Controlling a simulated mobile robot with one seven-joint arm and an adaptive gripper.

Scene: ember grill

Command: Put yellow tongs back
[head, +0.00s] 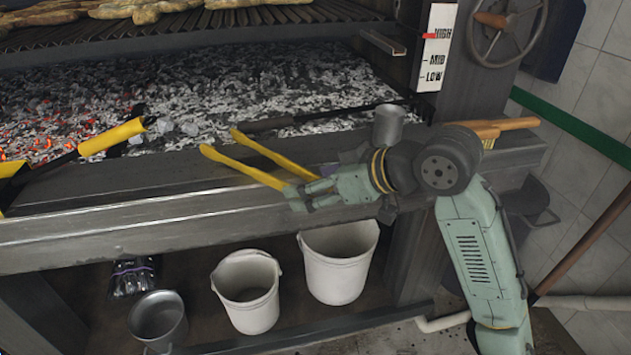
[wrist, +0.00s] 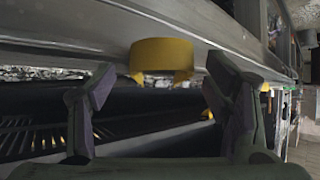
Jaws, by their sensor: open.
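The yellow tongs (head: 250,165) show two long arms spread apart toward the left, by the grill's front ledge. Their right ends meet or pass behind my gripper (head: 302,193), which reaches in from the right. In the wrist view, a curved yellow piece (wrist: 161,56), apparently part of the tongs, appears between and a little beyond the open fingers of my gripper (wrist: 160,72). A gap shows on each side of it. I cannot tell whether any finger touches it. The far end of the tongs is hidden.
A yellow-handled tool (head: 112,138) lies left at the ember bed (head: 250,85). A metal cup (head: 388,125) and wooden handle (head: 500,127) sit on the ledge behind my arm. Two white buckets (head: 247,305) (head: 338,275) and a metal pot (head: 158,320) stand below the front rail (head: 120,232).

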